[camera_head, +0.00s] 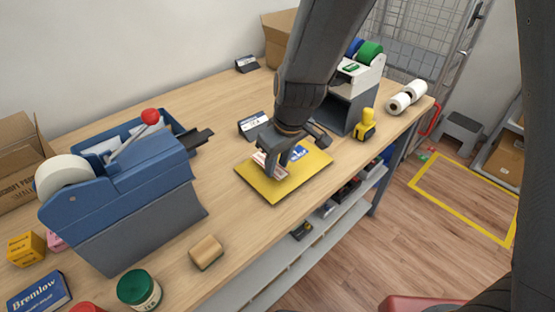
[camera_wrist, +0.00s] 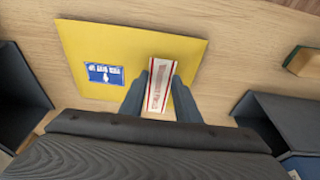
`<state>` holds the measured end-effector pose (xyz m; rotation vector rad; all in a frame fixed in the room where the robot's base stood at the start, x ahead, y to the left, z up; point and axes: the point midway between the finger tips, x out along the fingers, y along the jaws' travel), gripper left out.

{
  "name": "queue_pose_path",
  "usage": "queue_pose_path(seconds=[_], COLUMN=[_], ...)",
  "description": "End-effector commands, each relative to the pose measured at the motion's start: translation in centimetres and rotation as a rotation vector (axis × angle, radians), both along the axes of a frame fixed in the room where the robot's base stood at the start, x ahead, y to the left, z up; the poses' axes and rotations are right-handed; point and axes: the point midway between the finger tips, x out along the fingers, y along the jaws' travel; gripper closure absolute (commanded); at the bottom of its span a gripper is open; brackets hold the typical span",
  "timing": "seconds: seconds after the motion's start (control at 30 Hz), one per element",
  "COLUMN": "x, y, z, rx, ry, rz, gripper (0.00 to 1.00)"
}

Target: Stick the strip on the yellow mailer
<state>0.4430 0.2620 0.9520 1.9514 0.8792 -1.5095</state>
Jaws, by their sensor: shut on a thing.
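The yellow mailer (camera_head: 278,190) lies flat on the counter under my gripper (camera_head: 271,169). It also fills the upper left of the wrist view (camera_wrist: 150,38). A blue printed label (camera_wrist: 105,74) is on it. My gripper (camera_wrist: 160,88) is shut on the strip (camera_wrist: 158,86), white with red edges and red print. The strip's far end reaches over the mailer, beside the blue label. A pale bit of the strip (camera_head: 261,162) shows by the fingers in the head view. I cannot tell whether the strip touches the mailer.
A blue-grey dispenser (camera_head: 125,215) with a white roll stands at the left. A grey dispenser (camera_head: 347,98) with a green roll stands behind, beside a yellow device (camera_head: 365,125). A sponge-like block (camera_head: 206,252) sits near the front edge. Bare counter lies left of the mailer.

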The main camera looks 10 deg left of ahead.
Motion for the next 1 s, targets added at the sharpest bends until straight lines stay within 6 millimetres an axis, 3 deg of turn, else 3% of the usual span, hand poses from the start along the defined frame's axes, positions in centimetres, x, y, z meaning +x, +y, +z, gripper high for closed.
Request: queue_pose_path(seconds=[0.4,0.43,0.5,0.57,1.0], x=[0.01,0.01,0.01,0.01,-0.09], y=[0.03,0.03,0.03,0.03,-0.06], z=[-0.80,-0.79,-0.79,-0.79,-0.25], rx=[0.001,0.001,0.001,0.001,0.001], ry=[-0.001,-0.001,-0.001,-0.001,-0.001], rz=[0.000,0.000,0.000,0.000,0.000], gripper=[0.78,0.67,0.55,0.49,0.49])
